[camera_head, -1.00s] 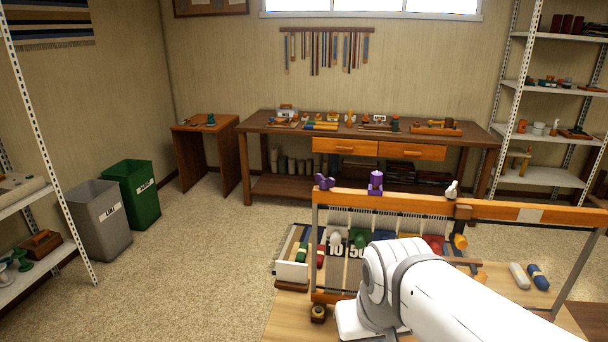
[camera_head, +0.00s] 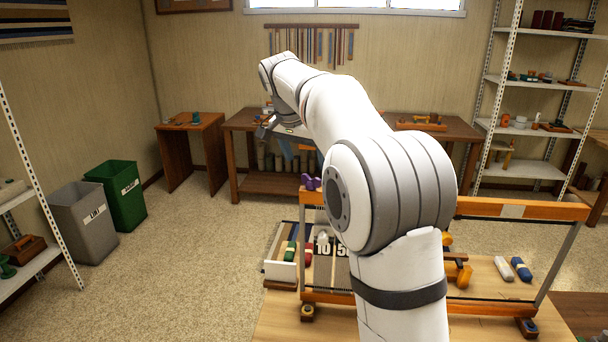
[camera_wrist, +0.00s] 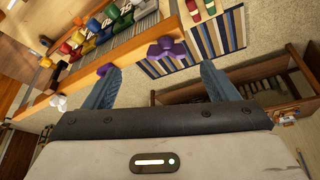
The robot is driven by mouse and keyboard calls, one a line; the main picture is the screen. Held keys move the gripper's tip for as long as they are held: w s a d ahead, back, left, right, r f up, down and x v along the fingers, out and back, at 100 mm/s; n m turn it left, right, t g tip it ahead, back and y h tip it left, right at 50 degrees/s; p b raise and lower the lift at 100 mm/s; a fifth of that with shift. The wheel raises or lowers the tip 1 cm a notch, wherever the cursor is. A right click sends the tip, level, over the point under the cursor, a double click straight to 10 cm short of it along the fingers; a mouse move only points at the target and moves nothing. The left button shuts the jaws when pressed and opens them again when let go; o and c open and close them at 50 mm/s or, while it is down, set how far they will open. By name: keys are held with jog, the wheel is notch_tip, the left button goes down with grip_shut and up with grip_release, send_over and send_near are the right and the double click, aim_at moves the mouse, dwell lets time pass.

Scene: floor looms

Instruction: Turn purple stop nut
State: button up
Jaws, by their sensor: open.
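A purple winged nut (camera_head: 311,183) sits on the left end of the loom's orange top beam. It also shows in the wrist view (camera_wrist: 166,47), ahead of the fingertips and between their lines. A second purple piece (camera_wrist: 104,69) sits farther along the beam, near the left finger in the wrist view; my arm hides it in the head view. I cannot tell for certain which is the stop nut. My gripper (camera_wrist: 162,77) is open and empty, its two blue-grey fingers wide apart. In the head view my gripper (camera_head: 268,130) is raised beyond the beam, partly hidden by my wrist.
The loom's orange beam (camera_head: 540,210) runs across the front right. Coloured yarn pieces (camera_wrist: 100,30) lie beside the frame. A workbench (camera_head: 240,125) stands behind; open floor lies left.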

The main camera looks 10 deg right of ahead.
aim_at(310, 177)
jog(key=shift+m, duration=0.3)
jog(key=x, duration=0.4)
jog(key=w+x, duration=0.1)
jog(key=x, duration=0.2)
jog(key=shift+w+f, duration=0.2)
jog(key=shift+w, duration=0.05)
jog(key=shift+c, duration=0.6)
